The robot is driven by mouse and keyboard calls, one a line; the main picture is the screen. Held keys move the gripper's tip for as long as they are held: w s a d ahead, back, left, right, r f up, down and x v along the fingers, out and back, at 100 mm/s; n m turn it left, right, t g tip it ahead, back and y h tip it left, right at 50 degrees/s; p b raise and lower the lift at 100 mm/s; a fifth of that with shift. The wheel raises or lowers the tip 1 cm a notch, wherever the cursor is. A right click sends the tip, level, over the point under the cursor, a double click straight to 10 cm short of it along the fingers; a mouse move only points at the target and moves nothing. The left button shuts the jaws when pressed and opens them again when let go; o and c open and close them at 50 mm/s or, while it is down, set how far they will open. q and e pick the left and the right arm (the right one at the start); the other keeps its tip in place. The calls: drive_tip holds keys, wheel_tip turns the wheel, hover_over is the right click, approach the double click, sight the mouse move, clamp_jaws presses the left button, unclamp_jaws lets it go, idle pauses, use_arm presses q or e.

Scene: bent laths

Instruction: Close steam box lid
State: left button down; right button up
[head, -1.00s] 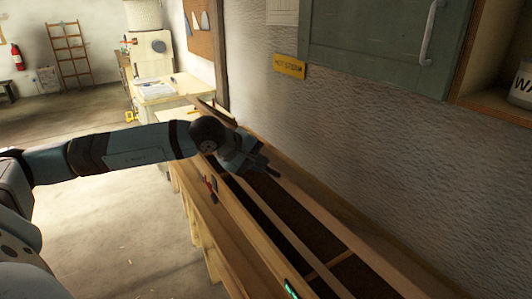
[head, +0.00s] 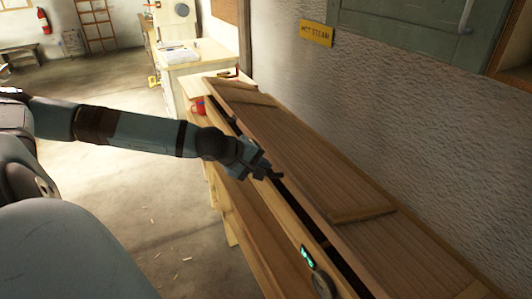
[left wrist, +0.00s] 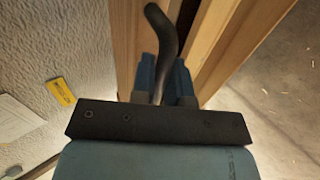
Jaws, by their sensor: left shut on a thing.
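The steam box lid (head: 325,165) is a long wooden panel with cross battens. It lies low over the steam box (head: 284,214), almost flat, with a dark gap along the front edge. My left gripper (head: 268,173) is at the lid's front edge. In the left wrist view my left gripper (left wrist: 162,78) is shut on a dark curved handle (left wrist: 163,35), with pale wood edges beside it. Most of the box's inside is hidden under the lid. My right gripper is not in view.
A rough grey wall (head: 300,75) with a yellow sign (head: 317,33) runs behind the box. A green cabinet (head: 410,25) hangs above. A pale worktable (head: 195,65) stands beyond the box's far end.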

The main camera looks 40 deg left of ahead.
use_arm(q)
wheel_tip(320, 180, down, 10)
drive_tip(key=s, duration=0.1)
drive_tip(key=shift+s+a+f, duration=0.15)
drive_tip(key=shift+s+a, duration=0.2)
drive_tip(key=shift+s, duration=0.05)
drive_tip(key=c, duration=0.8)
unclamp_jaws()
drive_tip(key=shift+s, duration=0.1)
drive_tip(key=shift+c, duration=0.2)
drive_tip(key=p+v, duration=0.9)
drive_tip(key=p, duration=0.1)
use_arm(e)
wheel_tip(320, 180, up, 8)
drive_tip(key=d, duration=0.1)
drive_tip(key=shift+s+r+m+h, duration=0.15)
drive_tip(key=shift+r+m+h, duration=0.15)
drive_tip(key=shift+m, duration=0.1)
